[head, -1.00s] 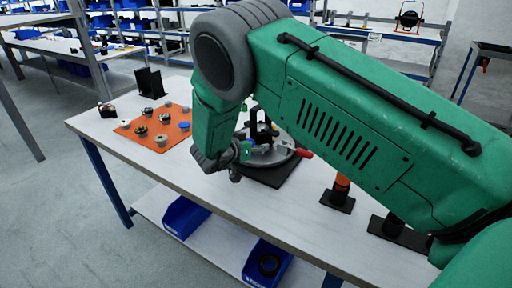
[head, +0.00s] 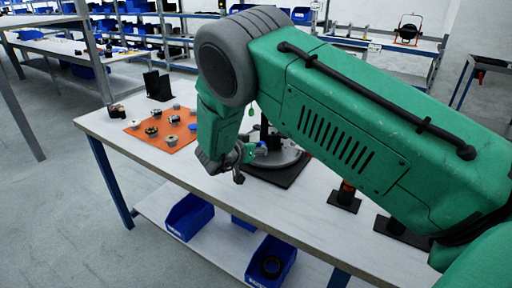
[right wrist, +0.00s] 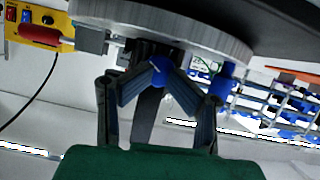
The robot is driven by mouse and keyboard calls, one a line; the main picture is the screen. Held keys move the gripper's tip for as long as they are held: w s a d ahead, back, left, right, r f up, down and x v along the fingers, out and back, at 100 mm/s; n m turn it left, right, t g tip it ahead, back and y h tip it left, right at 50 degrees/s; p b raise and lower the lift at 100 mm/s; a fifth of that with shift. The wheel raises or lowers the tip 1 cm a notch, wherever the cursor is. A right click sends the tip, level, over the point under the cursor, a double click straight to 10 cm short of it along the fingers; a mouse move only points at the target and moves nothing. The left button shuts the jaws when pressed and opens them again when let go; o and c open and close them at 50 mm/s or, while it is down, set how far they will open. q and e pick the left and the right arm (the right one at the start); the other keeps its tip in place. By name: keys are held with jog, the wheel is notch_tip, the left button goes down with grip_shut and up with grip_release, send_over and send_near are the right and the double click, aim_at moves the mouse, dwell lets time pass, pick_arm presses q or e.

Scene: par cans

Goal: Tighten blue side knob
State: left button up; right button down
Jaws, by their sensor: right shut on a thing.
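A round grey metal fixture (head: 285,160) stands on a black mat on the table, partly hidden behind my right arm. In the right wrist view its wide grey rim (right wrist: 165,28) fills the top. My right gripper (head: 240,160) is at the near left side of the fixture. In the right wrist view its fingers (right wrist: 160,80) are shut on a blue knob (right wrist: 160,71) below the rim. A second blue part (right wrist: 222,82) shows just right of the fingers. My left gripper is out of view.
An orange mat (head: 165,132) with several small knobs lies at the left of the table (head: 225,200). Small black stands (head: 344,198) are at the right. Blue bins (head: 189,216) are on the lower shelf. A yellow box (right wrist: 40,32) shows in the wrist view.

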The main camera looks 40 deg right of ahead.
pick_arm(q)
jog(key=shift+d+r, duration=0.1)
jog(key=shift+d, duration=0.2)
pick_arm(e)
jog(key=c, duration=2.3)
grip_release()
jog(key=shift+s+d+f, duration=0.1)
jog(key=shift+d+f, duration=0.1)
jog(key=shift+d, duration=0.5)
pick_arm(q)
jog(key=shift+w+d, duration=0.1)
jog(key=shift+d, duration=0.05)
pick_arm(e)
grip_shut()
